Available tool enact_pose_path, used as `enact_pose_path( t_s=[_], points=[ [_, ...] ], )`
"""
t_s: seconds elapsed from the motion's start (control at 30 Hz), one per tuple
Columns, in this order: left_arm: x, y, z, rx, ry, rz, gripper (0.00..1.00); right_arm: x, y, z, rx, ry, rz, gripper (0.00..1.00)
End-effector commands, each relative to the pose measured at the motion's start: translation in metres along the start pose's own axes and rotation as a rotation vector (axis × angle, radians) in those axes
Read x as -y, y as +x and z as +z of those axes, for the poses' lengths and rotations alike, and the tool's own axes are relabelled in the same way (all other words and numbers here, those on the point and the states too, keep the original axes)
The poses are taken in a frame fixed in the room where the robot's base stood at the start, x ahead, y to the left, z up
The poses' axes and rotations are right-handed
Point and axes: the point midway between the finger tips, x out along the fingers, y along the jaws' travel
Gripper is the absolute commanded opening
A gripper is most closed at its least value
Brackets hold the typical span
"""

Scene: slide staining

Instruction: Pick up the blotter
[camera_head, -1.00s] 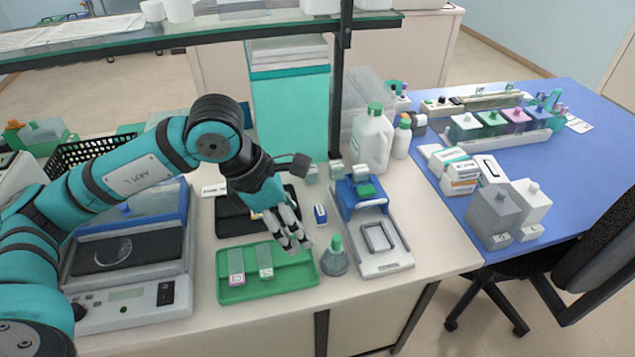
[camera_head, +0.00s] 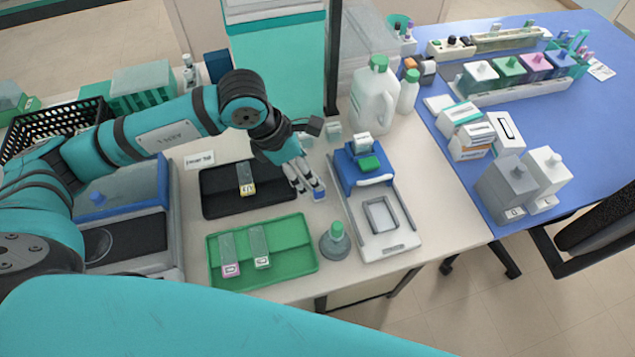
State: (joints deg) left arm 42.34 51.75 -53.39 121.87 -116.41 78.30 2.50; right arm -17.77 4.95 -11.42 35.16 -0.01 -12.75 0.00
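A small blue-and-white block (camera_head: 319,195), which I take to be the blotter, lies on the bench between the black tray and the blue-and-grey device. It is partly hidden by my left gripper (camera_head: 308,189), which comes down from the upper left with its fingertips at the block. I cannot tell whether the fingers touch it or have closed on it. My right gripper is not in view; a large teal part of my own body fills the bottom edge.
A black tray (camera_head: 222,203) and a green tray (camera_head: 288,274) hold slides. A green-capped flask (camera_head: 335,242) stands in front of the block. The blue-and-grey device (camera_head: 390,238) is close on its right. White bottles (camera_head: 374,98) stand behind. Grey and white containers stand on the blue table.

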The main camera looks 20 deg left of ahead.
Motion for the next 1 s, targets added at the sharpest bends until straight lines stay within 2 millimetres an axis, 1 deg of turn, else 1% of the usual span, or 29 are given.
enact_pose_path(
  t_s=[0.03, 0.1, 0.23, 0.37, 0.5, 0.63, 0.77, 0.93, 0.97, 1.0],
  points=[
    [0.001, 0.007, 0.001, -0.002, 0.000, -0.003, 0.71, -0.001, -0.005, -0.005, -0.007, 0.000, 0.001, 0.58],
    [0.001, 0.018, 0.000, -0.002, -0.001, -0.003, 0.71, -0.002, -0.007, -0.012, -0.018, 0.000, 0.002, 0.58],
    [0.000, 0.028, 0.000, 0.000, 0.002, 0.000, 0.71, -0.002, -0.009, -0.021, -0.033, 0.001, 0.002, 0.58],
    [0.001, 0.036, -0.001, -0.002, -0.001, -0.002, 0.71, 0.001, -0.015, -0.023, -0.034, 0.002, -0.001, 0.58],
    [0.002, 0.055, -0.003, -0.003, -0.001, -0.004, 0.71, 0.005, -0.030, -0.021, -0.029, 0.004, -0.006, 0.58],
    [0.001, 0.074, -0.004, -0.001, -0.001, -0.002, 0.71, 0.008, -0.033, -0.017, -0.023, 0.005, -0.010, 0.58],
    [0.000, 0.082, -0.004, 0.001, 0.001, 0.000, 0.71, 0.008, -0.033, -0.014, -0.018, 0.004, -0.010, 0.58],
    [0.000, 0.082, -0.004, 0.001, 0.001, 0.001, 0.71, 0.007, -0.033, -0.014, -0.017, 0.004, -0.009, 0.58],
    [0.000, 0.082, -0.004, 0.000, 0.001, 0.001, 0.70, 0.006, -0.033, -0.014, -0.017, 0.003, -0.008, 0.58],
    [0.000, 0.082, -0.004, 0.000, 0.001, 0.001, 0.65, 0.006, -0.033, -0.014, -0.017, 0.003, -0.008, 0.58]
  ],
)
